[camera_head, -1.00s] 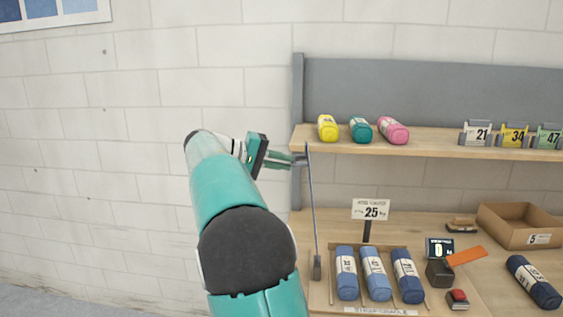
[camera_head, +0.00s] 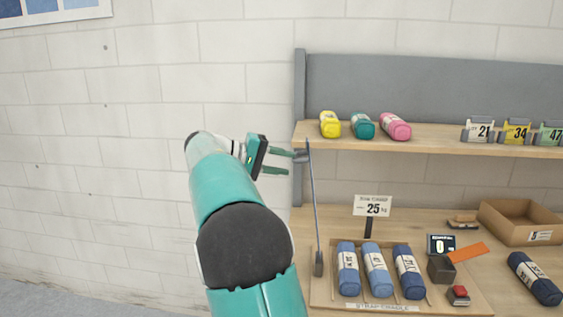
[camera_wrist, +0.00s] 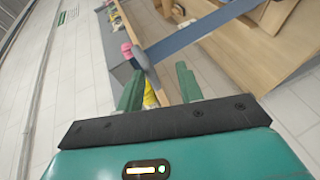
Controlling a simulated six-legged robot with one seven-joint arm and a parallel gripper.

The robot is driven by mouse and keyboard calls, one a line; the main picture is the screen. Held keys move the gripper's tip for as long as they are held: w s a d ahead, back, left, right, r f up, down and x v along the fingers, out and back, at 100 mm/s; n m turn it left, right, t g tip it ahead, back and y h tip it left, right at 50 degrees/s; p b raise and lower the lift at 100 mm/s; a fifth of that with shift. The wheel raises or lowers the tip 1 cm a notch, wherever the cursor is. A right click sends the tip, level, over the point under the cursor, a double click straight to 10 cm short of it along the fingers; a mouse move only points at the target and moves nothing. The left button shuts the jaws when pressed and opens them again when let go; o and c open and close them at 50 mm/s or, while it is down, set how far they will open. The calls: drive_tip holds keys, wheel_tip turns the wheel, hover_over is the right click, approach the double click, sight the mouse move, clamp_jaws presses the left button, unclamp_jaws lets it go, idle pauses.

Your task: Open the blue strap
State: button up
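A thin blue-grey strap or bar (camera_head: 313,205) runs down from the shelf's left end to a dark grey end piece near the lower board. In the wrist view a blue-grey band (camera_wrist: 205,32) crosses just beyond my fingertips, with a grey rounded end near the left finger. My gripper (camera_head: 290,162) is left of the upper end, its green fingers spread. The wrist view shows the gripper (camera_wrist: 160,70) open with nothing held between the fingers. I cannot tell whether the upper finger touches the strap. Several blue rolls are also present; three (camera_head: 376,270) lie on the board.
Yellow, teal and pink rolls (camera_head: 395,127) lie on the upper shelf (camera_head: 440,138) near number cards. A "25" sign (camera_head: 373,206), small display (camera_head: 441,245), open box (camera_head: 520,221) and dark blue roll (camera_head: 534,279) stand on the lower counter. Bare wall is left of my arm.

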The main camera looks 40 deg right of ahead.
drive_tip(key=shift+a+r, duration=0.1)
drive_tip(key=shift+r, duration=0.05)
drive_tip(key=v, duration=1.3)
drive_tip(key=shift+w+a, duration=0.15)
drive_tip(key=shift+a, duration=0.15)
drive_tip(key=shift+r, duration=0.1)
drive_tip(key=s+a+f+n+t+y, duration=0.3)
drive_tip(key=s+a+f+t+y, duration=0.3)
drive_tip(key=s+a+f, duration=0.5)
drive_tip(key=s+a+f+n+t+y, duration=0.4)
drive_tip(key=s+a+f+t+y, duration=0.2)
drive_tip(key=s+a+f, duration=0.4)
drive_tip(key=s+a+y, duration=0.1)
drive_tip(key=s+a, duration=0.3)
drive_tip(key=a, duration=0.2)
drive_tip(key=shift+s+f+t, duration=0.25)
drive_tip(key=shift+f+t, duration=0.1)
drive_tip(key=shift+t, duration=0.05)
drive_tip(key=shift+d, duration=0.15)
